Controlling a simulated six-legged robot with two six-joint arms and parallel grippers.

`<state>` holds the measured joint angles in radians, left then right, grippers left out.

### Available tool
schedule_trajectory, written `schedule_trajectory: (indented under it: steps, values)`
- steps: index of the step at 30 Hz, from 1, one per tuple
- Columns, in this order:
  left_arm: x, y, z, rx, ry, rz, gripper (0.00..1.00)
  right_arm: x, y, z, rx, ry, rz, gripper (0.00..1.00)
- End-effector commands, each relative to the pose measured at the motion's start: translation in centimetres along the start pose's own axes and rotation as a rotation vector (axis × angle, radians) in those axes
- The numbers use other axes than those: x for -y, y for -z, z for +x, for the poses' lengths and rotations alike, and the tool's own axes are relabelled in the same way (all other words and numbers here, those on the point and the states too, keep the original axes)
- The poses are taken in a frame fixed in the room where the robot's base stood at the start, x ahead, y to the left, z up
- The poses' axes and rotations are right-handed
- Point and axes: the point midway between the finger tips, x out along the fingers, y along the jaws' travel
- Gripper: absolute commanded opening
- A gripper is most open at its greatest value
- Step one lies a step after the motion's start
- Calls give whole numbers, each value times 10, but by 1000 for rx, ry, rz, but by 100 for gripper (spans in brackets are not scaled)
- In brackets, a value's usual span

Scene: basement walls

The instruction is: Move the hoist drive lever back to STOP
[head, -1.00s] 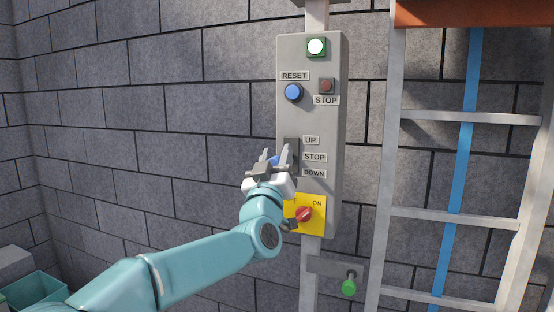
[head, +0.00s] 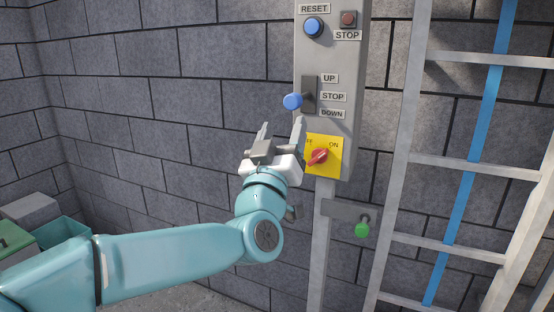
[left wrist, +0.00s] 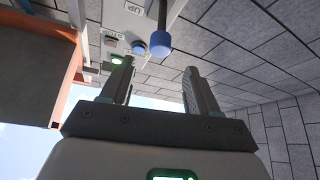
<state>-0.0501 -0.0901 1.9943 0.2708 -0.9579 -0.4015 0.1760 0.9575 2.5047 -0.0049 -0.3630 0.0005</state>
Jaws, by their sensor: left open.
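The hoist drive lever has a blue round knob (head: 292,101) and sticks out from a dark slot (head: 309,84) in the grey control box (head: 344,60). It stands about level with the STOP label (head: 333,97), between the UP label (head: 329,78) and the DOWN label (head: 332,114). My left gripper (head: 281,122) is open and empty, just below the knob and apart from it. In the left wrist view the knob (left wrist: 160,45) shows beyond the gap between the two open fingers (left wrist: 157,86). My right gripper is not in view.
A yellow plate with a red rotary switch (head: 318,157) is just right of my gripper. Above are a blue RESET button (head: 313,27) and a red STOP button (head: 348,19). A ladder (head: 400,150) stands right; a green knob (head: 362,230) is below.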

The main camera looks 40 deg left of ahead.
Motion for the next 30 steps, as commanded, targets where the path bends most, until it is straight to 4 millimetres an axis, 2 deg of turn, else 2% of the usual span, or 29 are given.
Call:
schedule_trajectory:
  steps: [1,3,9,28,30]
  values:
    - [0,-1,-13,-1,-2,-1,60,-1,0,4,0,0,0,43]
    - [0,-1,-26,0,-2,0,60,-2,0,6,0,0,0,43]
    - [0,0,-48,1,-1,0,60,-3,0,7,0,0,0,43]
    - [2,0,-50,1,3,3,60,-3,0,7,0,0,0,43]
    - [4,-13,-48,23,9,16,60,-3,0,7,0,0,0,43]
